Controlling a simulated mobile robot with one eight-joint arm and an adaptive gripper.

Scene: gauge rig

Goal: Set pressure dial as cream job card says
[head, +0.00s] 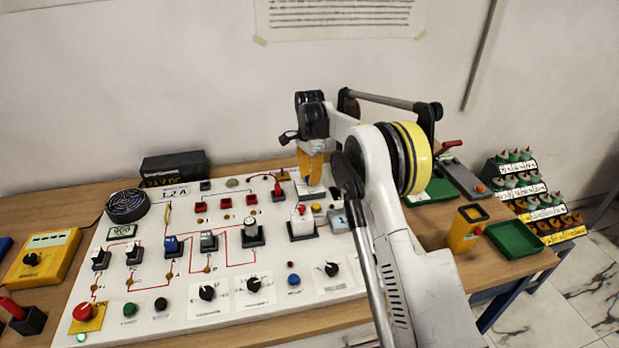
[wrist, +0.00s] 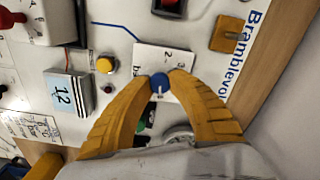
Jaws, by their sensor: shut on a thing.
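My gripper (wrist: 160,86) has yellow fingers, closed on a small blue knob (wrist: 159,79) with a white pointer line. The knob sits on a white plate (wrist: 150,54) marked with numbers, 2 and 3 among them. The fingers and the wrist hide part of this dial. In the head view my gripper (head: 311,178) points down at the back right of the white panel (head: 150,262), and the knob itself is hidden. No label naming pressure is readable. A pale card with writing (wrist: 28,127) lies at lower left in the wrist view; I cannot tell whether it is the cream job card.
A yellow button (wrist: 105,65) and a block marked 12 (wrist: 68,92) are left of the fingers. Several switches and knobs cover the panel. A cream sheet (head: 340,14) hangs on the wall, its text unreadable. A green tray (head: 514,239) stands at right.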

